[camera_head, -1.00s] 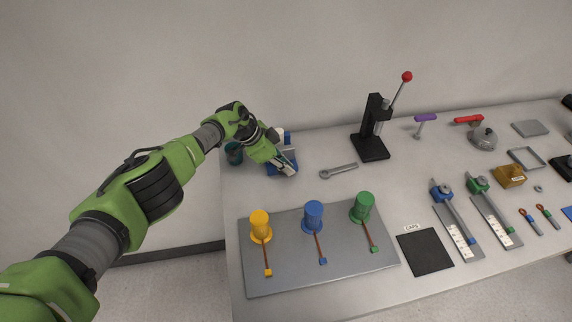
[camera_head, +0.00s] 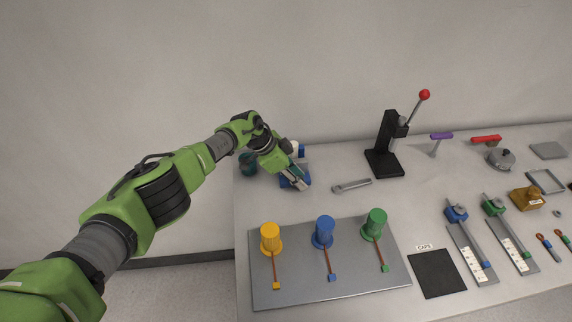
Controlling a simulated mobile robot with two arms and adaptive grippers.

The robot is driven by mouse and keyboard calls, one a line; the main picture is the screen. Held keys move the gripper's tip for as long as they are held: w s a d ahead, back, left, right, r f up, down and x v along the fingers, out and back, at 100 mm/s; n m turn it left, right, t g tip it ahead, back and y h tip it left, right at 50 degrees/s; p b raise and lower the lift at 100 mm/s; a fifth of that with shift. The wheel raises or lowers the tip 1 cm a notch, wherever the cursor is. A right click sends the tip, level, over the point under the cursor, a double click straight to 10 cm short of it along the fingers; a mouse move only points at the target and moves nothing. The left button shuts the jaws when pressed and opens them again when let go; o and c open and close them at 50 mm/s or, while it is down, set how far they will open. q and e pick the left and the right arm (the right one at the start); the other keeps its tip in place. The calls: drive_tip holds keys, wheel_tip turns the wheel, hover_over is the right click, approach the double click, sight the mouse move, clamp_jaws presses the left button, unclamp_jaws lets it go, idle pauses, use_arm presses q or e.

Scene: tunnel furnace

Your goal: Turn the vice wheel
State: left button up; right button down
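A blue and grey device (camera_head: 301,151), which looks like the vice, stands on the table at the back left. My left gripper (camera_head: 299,184) is over it, pointing down, and hides much of it. I cannot tell whether the fingers touch it or are apart, nor how far they are open. I cannot make out the vice wheel for certain. A dark teal round thing (camera_head: 247,163) shows just left of the gripper, partly behind my arm. My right gripper is not in view.
A wrench (camera_head: 352,186) lies right of the gripper. A black press (camera_head: 384,160) with a red-knobbed lever stands behind it. In front is a grey board (camera_head: 300,287) with yellow, blue and green cylinders. Right of it lie a black mat (camera_head: 437,274) and sliding gauges.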

use_arm(q)
drive_tip(key=v, duration=1.1)
